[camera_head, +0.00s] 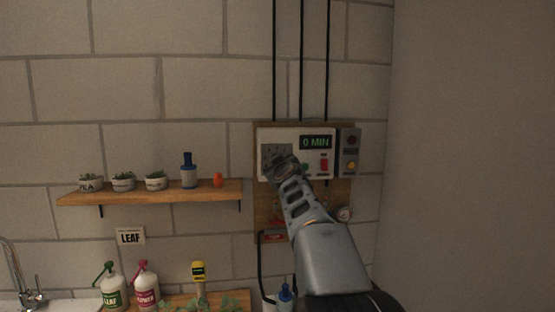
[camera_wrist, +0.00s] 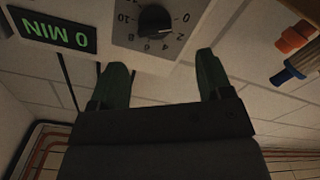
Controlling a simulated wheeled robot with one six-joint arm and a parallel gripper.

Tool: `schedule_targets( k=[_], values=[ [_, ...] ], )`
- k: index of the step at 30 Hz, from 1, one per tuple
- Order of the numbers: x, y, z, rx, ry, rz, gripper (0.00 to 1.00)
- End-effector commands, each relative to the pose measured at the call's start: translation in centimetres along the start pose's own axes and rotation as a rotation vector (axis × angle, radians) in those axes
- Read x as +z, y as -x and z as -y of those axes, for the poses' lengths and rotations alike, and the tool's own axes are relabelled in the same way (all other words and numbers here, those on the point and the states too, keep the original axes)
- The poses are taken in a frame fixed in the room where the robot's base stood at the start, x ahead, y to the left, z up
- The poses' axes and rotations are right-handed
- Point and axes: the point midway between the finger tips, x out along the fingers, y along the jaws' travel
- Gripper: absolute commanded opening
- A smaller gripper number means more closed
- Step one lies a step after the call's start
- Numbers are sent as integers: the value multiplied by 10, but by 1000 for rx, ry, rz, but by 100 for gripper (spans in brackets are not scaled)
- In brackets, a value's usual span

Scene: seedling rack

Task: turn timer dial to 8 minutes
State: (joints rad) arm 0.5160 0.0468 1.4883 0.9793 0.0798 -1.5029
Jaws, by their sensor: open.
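The timer panel (camera_head: 264,145) is a white box on a wooden board on the wall. Its green display (camera_head: 315,142) reads 0 MIN; the display also shows upside down in the wrist view (camera_wrist: 55,31). The timer dial (camera_wrist: 154,19) is a dark knob on a grey numbered plate (camera_wrist: 125,33). My gripper (camera_head: 281,163) is in front of the dial plate in the head view and hides the knob there. In the wrist view my gripper (camera_wrist: 160,75) has its two fingers apart with nothing between them, and the knob lies beyond the fingertips, apart from them.
A red switch (camera_head: 324,162) is on the panel. A wooden shelf (camera_head: 150,196) with pots, a blue bottle (camera_head: 189,174) and an orange object (camera_head: 218,180) is to the left.

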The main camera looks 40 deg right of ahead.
Motion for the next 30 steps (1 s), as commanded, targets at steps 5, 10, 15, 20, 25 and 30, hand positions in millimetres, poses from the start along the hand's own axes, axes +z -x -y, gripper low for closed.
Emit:
schedule_targets(
  k=[5,10,15,20,25,30],
  values=[
    [1,-30,-6,0,-6,2,72],
    [2,-48,-10,1,-7,1,72],
    [3,-57,-11,2,-9,0,72],
    [4,-60,-10,1,-8,0,72],
    [3,-60,-7,0,-6,0,72],
    [2,-61,-2,-1,-3,0,58]
  ],
)
